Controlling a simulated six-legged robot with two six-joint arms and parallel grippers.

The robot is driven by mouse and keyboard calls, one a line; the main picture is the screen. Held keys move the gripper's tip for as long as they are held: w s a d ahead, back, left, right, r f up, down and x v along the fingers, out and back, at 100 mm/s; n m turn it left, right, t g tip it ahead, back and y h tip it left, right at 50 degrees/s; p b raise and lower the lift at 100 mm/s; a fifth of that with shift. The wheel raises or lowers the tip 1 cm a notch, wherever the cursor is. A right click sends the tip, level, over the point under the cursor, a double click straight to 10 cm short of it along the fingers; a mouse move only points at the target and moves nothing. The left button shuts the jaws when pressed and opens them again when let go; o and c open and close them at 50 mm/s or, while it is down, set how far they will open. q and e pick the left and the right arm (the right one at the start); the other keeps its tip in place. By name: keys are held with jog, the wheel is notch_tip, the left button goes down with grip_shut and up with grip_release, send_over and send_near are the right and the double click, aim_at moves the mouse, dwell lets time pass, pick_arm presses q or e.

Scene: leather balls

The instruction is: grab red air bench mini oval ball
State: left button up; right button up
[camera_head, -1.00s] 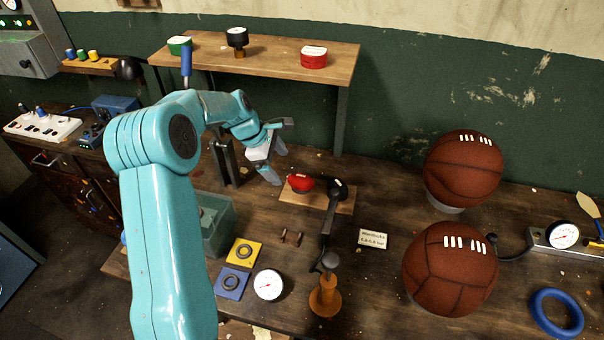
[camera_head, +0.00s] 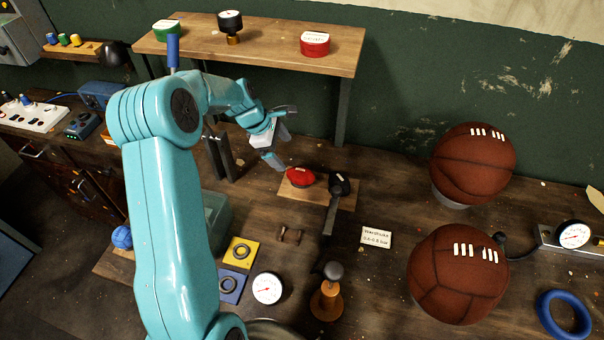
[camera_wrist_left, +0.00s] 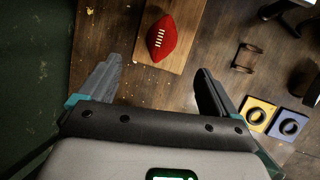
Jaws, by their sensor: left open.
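The red mini oval ball (camera_head: 300,177) has white lacing and lies on a small wooden board (camera_head: 345,196) on the workbench. My left gripper (camera_head: 281,146) is above and just behind the ball, to its left in the head view. In the left wrist view the ball (camera_wrist_left: 162,38) lies beyond the open fingers (camera_wrist_left: 158,80), roughly in line with the gap between them. The fingers are empty and apart from the ball. My right gripper is not in view.
Two brown balls (camera_head: 458,274) stand at the right. A shelf (camera_head: 270,47) with tins is behind. A yellow pad (camera_head: 240,252) and a white gauge (camera_head: 267,288) lie in front.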

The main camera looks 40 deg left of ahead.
aim_at(297, 171)
pick_arm(q)
jog(key=x, duration=0.2)
jog(key=b+x, duration=0.1)
jog(key=x, duration=0.1)
jog(key=a+b+x, duration=0.1)
jog(key=x, duration=0.2)
jog(key=shift+s+d+f, duration=0.1)
jog(key=shift+s+f, duration=0.2)
jog(key=shift+f, duration=0.05)
jog(key=shift+w+d+f, duration=0.25)
jog(key=shift+w+d, duration=0.15)
jog(key=shift+d, duration=0.1)
jog(key=b+x, duration=0.1)
jog(key=x, duration=0.1)
jog(key=b+x, duration=0.2)
jog(key=shift+s+f, duration=0.15)
jog(key=shift+f, duration=0.2)
jog(key=shift+w+d+f, duration=0.1)
jog(key=shift+w, duration=0.15)
jog(key=shift+s, duration=0.25)
jog(key=c, duration=1)
jog(key=shift+c, duration=0.8)
